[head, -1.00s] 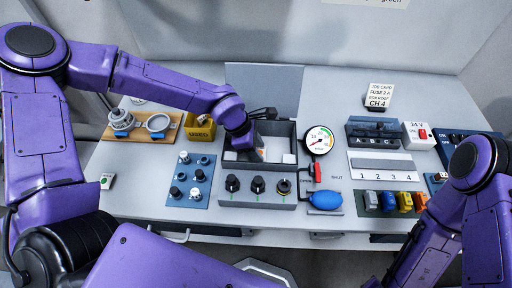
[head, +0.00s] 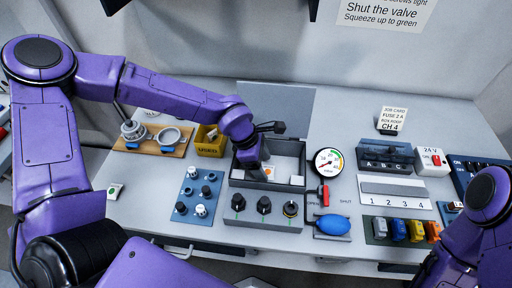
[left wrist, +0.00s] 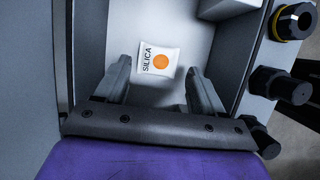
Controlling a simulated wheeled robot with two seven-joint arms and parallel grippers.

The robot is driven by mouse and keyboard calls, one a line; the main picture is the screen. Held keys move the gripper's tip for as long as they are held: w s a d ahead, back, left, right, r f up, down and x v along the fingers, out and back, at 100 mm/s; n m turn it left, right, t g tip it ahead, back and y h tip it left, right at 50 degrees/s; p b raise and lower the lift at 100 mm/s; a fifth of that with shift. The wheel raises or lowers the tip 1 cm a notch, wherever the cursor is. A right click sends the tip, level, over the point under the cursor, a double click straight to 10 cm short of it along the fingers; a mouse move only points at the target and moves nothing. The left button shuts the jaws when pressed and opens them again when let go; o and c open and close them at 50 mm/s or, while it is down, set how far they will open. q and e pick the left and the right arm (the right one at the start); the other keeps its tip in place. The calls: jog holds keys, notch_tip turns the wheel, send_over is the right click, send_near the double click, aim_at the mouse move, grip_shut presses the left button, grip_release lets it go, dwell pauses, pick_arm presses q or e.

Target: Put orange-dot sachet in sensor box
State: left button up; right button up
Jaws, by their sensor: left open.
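The orange-dot sachet (left wrist: 158,61) is a small white packet marked SILICA with an orange dot. It lies on the floor of the grey sensor box (head: 236,183), and its orange dot shows in the head view (head: 270,172). My left gripper (left wrist: 155,88) is open over the box interior, its two fingers apart on either side of the sachet's near end. The sachet lies just beyond the fingertips and is not gripped. In the head view my left wrist hides part of the box and the fingertips. My right gripper is out of view; only its arm shows at the right.
The box's open lid (head: 285,105) stands behind it. Knobs (head: 264,204) line its front. A gauge (head: 328,161) and blue bulb (head: 331,225) stand to the right. A yellow USED bin (head: 210,143) and a blue knob panel (head: 196,195) are to the left.

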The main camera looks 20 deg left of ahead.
pick_arm(q)
jog(key=v, duration=1)
dwell(0.7)
